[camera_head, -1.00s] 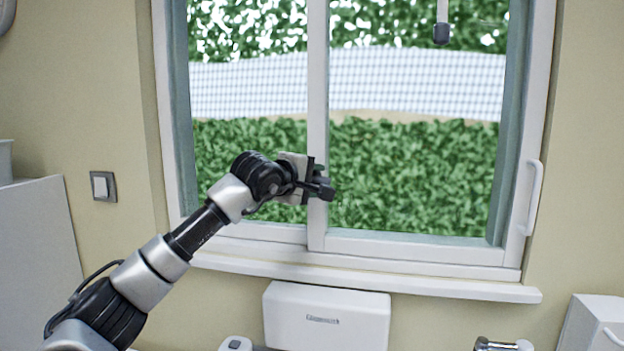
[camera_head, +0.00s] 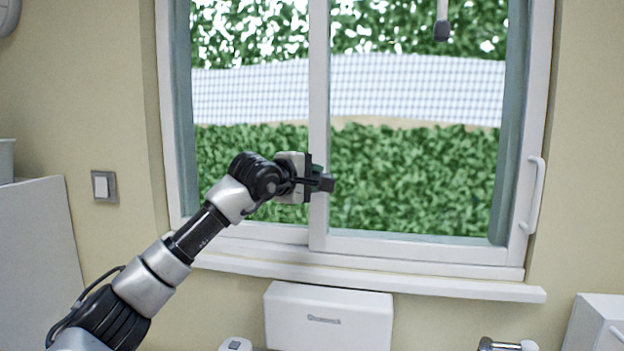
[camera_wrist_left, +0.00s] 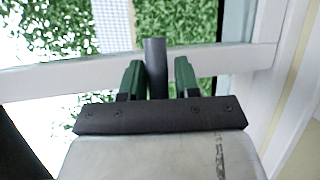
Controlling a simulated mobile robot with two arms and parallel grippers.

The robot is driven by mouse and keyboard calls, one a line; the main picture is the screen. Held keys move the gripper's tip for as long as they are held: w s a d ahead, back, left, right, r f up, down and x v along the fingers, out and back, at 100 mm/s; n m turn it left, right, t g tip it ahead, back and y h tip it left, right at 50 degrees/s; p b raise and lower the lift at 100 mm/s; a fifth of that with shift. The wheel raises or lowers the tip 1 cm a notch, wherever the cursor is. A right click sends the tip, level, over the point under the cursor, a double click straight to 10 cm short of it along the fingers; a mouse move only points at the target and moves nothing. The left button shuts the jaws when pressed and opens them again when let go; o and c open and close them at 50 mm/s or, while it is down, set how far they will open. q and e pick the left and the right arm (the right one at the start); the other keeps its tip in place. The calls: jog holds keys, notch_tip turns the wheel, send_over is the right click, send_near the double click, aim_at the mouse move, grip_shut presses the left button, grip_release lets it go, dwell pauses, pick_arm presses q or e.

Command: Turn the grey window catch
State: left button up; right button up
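The grey window catch (camera_wrist_left: 155,68) shows in the left wrist view as a dark grey upright bar at the window frame. It stands between the two green-padded fingers of my left gripper (camera_wrist_left: 160,80). The left finger looks very near or against the bar, and a small gap shows on the right side, so the fingers are around it but not closed on it. In the head view my left gripper (camera_head: 322,183) is in front of the window's middle post, and the catch cannot be told apart from the dark fingers there. My right gripper is not in view.
The window (camera_head: 410,180) has a white frame, with a white handle (camera_head: 534,195) on its right side. A white sill (camera_head: 370,281) runs below, above a white box (camera_head: 328,318). A light switch (camera_head: 104,187) is on the wall at left. A dark-tipped rod (camera_head: 442,30) hangs at the top.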

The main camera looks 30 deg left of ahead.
pick_arm(q)
jog(key=shift+o, duration=1.2)
jog(key=shift+f, duration=0.15)
jog(key=shift+w, duration=0.1)
jog(key=shift+w, duration=0.1)
jog(key=shift+s, duration=0.35)
jog(key=b+v, duration=0.4)
jog(key=v, duration=0.6)
jog(key=shift+r, duration=0.2)
